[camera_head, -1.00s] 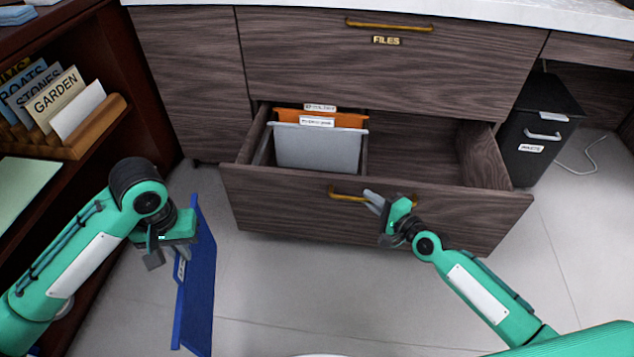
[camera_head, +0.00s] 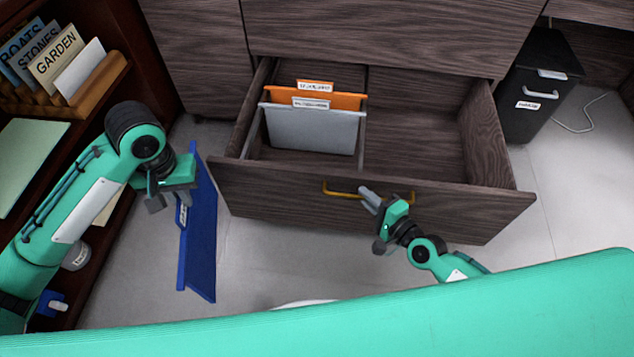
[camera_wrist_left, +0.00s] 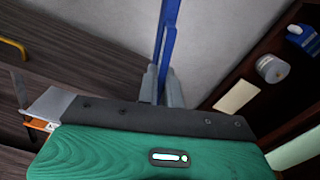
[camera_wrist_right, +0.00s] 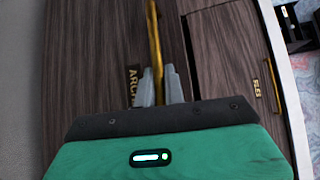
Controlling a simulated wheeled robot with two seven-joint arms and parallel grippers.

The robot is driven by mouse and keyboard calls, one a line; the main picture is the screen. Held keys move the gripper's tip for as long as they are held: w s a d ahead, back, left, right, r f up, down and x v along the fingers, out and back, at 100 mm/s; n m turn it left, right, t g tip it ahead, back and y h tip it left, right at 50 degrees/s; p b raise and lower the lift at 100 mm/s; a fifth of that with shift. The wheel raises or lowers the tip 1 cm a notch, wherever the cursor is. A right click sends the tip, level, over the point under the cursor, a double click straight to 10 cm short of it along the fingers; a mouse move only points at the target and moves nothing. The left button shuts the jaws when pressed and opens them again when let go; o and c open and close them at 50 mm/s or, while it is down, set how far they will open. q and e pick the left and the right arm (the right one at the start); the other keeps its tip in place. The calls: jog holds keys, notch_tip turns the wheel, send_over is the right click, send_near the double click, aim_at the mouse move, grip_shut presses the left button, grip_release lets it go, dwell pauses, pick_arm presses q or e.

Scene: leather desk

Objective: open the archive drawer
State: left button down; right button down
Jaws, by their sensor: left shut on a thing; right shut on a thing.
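The archive drawer (camera_head: 290,196) is pulled out below the upper cabinet front. It holds a grey folder (camera_head: 310,131) and an orange folder (camera_head: 345,101) in its left compartment; its right compartment is empty. My right gripper (camera_head: 370,197) is shut on the drawer's brass handle (camera_head: 340,193), which also runs between the fingers in the right wrist view (camera_wrist_right: 153,40). Part of an "ARCH" label (camera_wrist_right: 133,85) shows beside it. My left gripper (camera_head: 180,200) is shut on a blue folder (camera_head: 203,235), hanging upright left of the drawer; it also shows in the left wrist view (camera_wrist_left: 166,30).
A dark shelf (camera_head: 100,110) with a wooden rack of labelled cards (camera_head: 60,55) stands at the left. A black bin (camera_head: 535,85) stands right of the drawer. Grey floor (camera_head: 570,220) is clear at the right.

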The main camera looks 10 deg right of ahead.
jog(key=shift+s, duration=0.1)
dwell(0.3)
jog(key=c, duration=1.5)
grip_release()
